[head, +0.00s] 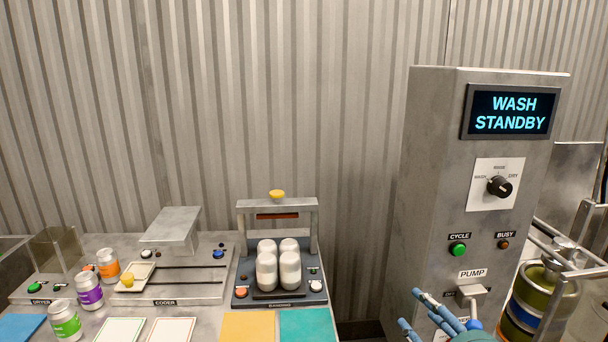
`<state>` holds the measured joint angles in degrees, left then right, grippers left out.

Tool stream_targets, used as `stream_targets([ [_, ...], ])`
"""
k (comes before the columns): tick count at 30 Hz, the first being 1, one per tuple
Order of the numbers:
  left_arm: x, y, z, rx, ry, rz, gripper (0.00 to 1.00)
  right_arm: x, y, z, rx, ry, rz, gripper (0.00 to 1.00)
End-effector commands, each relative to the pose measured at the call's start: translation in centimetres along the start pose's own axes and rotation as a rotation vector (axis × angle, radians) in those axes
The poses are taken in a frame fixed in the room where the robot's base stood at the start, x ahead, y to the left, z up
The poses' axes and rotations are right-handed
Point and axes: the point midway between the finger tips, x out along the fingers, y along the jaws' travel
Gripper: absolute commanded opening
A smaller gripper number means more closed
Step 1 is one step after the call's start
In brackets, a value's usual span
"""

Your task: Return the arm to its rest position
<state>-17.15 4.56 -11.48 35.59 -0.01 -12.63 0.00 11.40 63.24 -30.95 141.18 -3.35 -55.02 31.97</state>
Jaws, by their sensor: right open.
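My right gripper (416,309) shows at the bottom right, with blue and pale fingers. It is open, and I see nothing between its fingers. It is in front of the lower part of the grey wash cabinet (432,190), just left of and below the PUMP label (473,273). I cannot tell whether it touches the cabinet. The cabinet's screen (509,112) reads WASH STANDBY. My left gripper is not in view.
A bench at left holds a dryer (53,255), a coder (174,232) and a banding station (278,205) with several white cans (290,272). Cans with orange, purple (89,291) and green labels stand at left. A metal frame and keg (540,300) stand at right.

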Motion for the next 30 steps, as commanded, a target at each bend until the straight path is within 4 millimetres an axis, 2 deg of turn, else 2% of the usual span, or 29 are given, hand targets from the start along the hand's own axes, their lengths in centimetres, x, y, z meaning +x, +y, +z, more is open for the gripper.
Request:
stream_targets([
  [1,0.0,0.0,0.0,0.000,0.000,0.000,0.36,-0.1,-2.4,2.0,0.065,-0.059,-0.020,0.46],
  [5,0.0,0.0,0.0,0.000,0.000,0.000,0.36,-1.4,-7.1,7.8,0.185,-0.244,-0.049,0.46],
  [9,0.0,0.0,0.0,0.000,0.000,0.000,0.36,-4.8,-12.4,14.4,0.306,-0.478,-0.100,0.46],
  [12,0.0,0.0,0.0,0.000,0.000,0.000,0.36,-7.8,-15.7,18.1,0.370,-0.625,-0.143,0.46],
  [18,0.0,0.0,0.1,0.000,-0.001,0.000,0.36,-13.6,-21.0,22.9,0.469,-0.850,-0.224,0.46],
  [22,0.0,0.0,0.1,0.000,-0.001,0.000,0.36,-17.5,-24.0,24.9,0.525,-0.975,-0.277,0.46],
  [30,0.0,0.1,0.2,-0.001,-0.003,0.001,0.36,-13.3,-28.8,32.1,0.509,-1.007,-0.295,0.46],
])
